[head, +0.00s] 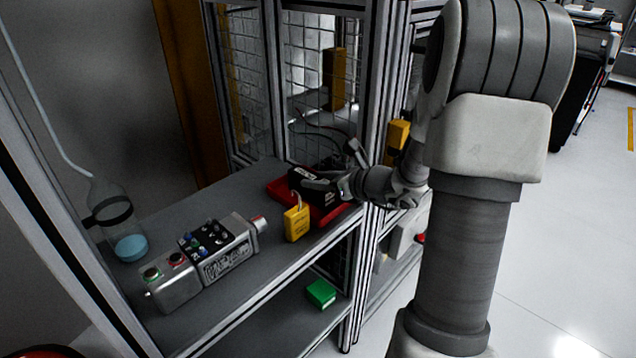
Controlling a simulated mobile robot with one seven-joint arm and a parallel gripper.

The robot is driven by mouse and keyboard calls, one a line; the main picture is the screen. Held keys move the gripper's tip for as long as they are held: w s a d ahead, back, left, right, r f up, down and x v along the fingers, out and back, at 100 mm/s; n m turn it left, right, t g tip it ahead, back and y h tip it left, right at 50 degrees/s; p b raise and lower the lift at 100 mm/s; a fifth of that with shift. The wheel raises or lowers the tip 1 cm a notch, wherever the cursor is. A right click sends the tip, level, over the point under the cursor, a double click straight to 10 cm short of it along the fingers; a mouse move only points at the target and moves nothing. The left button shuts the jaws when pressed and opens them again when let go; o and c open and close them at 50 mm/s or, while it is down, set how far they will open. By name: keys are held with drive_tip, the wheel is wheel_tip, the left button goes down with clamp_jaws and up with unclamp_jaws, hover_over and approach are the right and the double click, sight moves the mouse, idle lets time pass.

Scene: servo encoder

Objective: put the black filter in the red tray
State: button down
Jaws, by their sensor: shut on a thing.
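The black filter (312,183) is a dark block at the far right end of the grey shelf, over the red tray (333,215). The red tray lies on the shelf, and its red edge shows to the left and in front of the filter. My gripper (328,181) reaches in from the right and is shut on the black filter. The fingers partly cover the filter. I cannot tell whether the filter touches the tray floor or is held just above it.
A yellow padlock (296,223) stands right in front of the tray. A grey control box with buttons (217,246) and a flask with blue liquid (130,245) are further left. A green box (321,293) sits on the lower shelf. Frame posts and wire mesh (318,90) border the shelf.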

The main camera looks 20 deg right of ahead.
drive_tip(key=shift+f, duration=0.15)
drive_tip(key=shift+c, duration=2.1)
unclamp_jaws()
drive_tip(key=shift+r, duration=0.3)
drive_tip(key=p+v, duration=0.3)
drive_tip(key=v, duration=0.9)
drive_tip(key=shift+f, duration=0.15)
